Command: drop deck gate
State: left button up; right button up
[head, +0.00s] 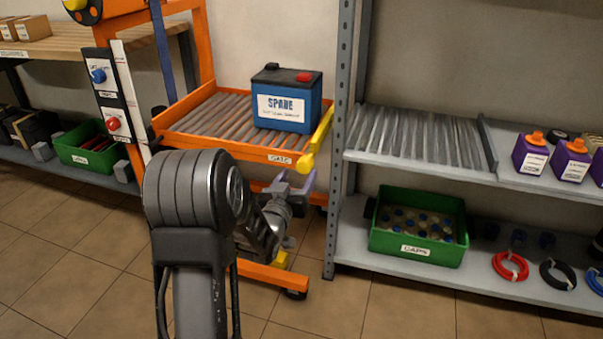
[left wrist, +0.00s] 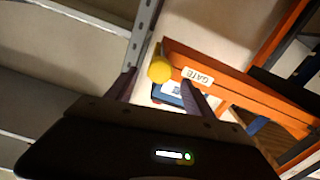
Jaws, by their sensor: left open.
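The gate (head: 321,135) is a yellow bar along the right end of the orange roller deck (head: 225,146), standing above the rollers beside the shelf. Its round yellow knob (head: 305,163) is at the front corner, next to the GATE label (head: 280,159). The knob also shows in the left wrist view (left wrist: 160,69), beside the label (left wrist: 198,76). My left gripper (head: 295,180) is open and empty, just below the knob. In the left wrist view the fingertips (left wrist: 158,80) lie either side of the knob, with no visible contact. My right gripper is not in view.
A blue SPARE battery (head: 287,100) stands on the rollers near the gate. A grey shelf post (head: 339,150) rises close to the gate's right. The roller shelf bay (head: 415,137) beyond it is empty. A control panel (head: 106,92) stands at the deck's left.

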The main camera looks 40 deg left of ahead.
aim_at(303, 168)
pick_arm(q)
jog(key=shift+b+x, duration=0.35)
jog(key=shift+x, duration=1.45)
grip_shut()
